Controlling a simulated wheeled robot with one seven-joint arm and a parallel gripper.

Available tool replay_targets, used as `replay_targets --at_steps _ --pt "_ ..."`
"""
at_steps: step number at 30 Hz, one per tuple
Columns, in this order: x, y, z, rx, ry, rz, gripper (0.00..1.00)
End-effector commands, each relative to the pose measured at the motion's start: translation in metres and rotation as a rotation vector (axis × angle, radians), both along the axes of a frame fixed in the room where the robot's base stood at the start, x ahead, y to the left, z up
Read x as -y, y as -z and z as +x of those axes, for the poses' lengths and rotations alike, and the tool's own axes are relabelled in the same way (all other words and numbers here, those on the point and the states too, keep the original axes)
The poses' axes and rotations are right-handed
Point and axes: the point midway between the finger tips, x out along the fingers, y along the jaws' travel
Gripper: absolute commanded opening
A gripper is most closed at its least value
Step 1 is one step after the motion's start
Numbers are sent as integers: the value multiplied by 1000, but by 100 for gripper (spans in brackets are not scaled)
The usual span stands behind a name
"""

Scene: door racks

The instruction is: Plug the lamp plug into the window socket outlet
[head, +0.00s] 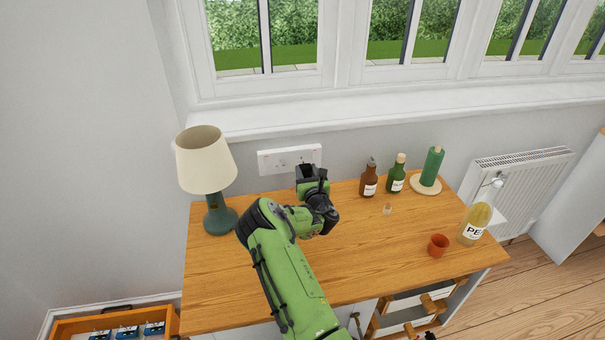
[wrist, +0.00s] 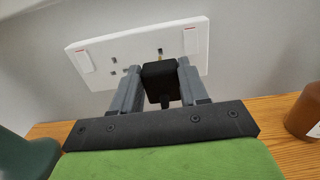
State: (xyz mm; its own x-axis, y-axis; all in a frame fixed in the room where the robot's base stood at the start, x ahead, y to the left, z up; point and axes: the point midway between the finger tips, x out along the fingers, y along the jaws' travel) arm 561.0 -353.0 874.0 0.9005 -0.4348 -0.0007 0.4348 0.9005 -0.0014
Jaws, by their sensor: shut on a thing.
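The white double socket outlet (head: 289,158) is on the wall under the window sill, behind the wooden counter. In the wrist view the outlet (wrist: 135,50) shows its left holes uncovered, with a switch at each end. My gripper (head: 311,172) is right in front of the outlet's right half. In the wrist view my gripper (wrist: 160,78) is shut on the black lamp plug (wrist: 160,82), between its two grey fingers. The plug is close to the right socket, with a hole showing above it. The lamp (head: 206,165) stands at left.
The wooden counter (head: 350,268) holds a brown bottle (head: 369,182), a green bottle (head: 396,176), a green roll on a stand (head: 432,168), a small cork-like piece (head: 387,209), a red cup (head: 438,246) and a yellow bottle (head: 474,223) at right.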

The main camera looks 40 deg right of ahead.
Motion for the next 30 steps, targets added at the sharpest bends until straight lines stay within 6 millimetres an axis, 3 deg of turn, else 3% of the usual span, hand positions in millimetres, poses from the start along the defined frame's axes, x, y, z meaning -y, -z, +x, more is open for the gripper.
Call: replay_targets --at_steps 30 --pt "3 0 7 0 0 1 7"
